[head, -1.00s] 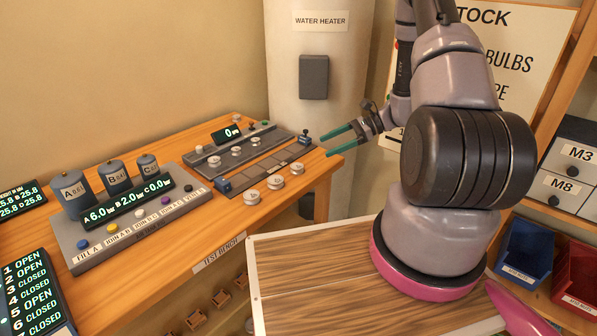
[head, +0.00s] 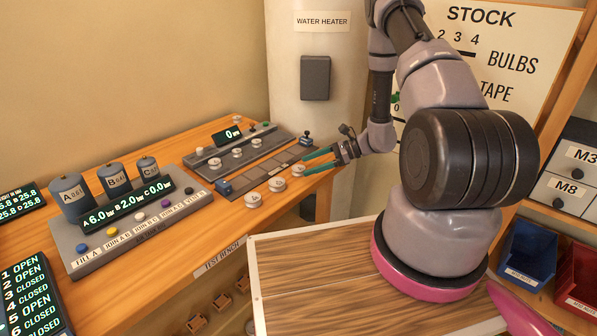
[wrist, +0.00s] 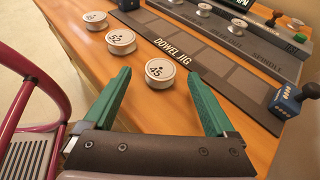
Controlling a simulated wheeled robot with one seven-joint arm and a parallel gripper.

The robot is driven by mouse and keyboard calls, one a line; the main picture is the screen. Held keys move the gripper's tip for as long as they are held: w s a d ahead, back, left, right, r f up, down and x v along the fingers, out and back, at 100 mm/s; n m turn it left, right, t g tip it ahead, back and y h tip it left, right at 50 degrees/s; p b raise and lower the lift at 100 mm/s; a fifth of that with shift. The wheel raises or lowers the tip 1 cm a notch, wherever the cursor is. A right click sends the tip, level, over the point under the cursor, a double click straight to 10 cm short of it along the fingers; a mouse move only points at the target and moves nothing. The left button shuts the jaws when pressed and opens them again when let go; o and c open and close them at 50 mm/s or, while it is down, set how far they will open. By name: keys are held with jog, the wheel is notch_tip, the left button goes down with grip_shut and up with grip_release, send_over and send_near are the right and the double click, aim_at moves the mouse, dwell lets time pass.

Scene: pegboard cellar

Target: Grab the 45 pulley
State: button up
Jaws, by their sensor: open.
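The 45 pulley (wrist: 159,73) is a small white disc marked 45, lying flat on the wooden bench beside the dowel jig (wrist: 195,55). In the head view, it is the rightmost pulley of the front row (head: 298,170). My gripper (wrist: 157,76) is open and empty, its green fingers pointing at the 45 pulley. In the wrist view the pulley shows between the two fingertips; I cannot tell whether it is truly between them. In the head view, my gripper (head: 305,164) is at the bench's right end, close by this pulley.
A pulley marked 52 (wrist: 120,41) and another pulley (wrist: 95,20) lie beyond in the same row. A blue block with a knob (wrist: 287,101) stands at the jig's near end. More pulleys sit on a grey rack (head: 238,152) behind.

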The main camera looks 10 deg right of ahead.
aim_at(299, 170)
jog(key=shift+x, duration=1.45)
grip_shut()
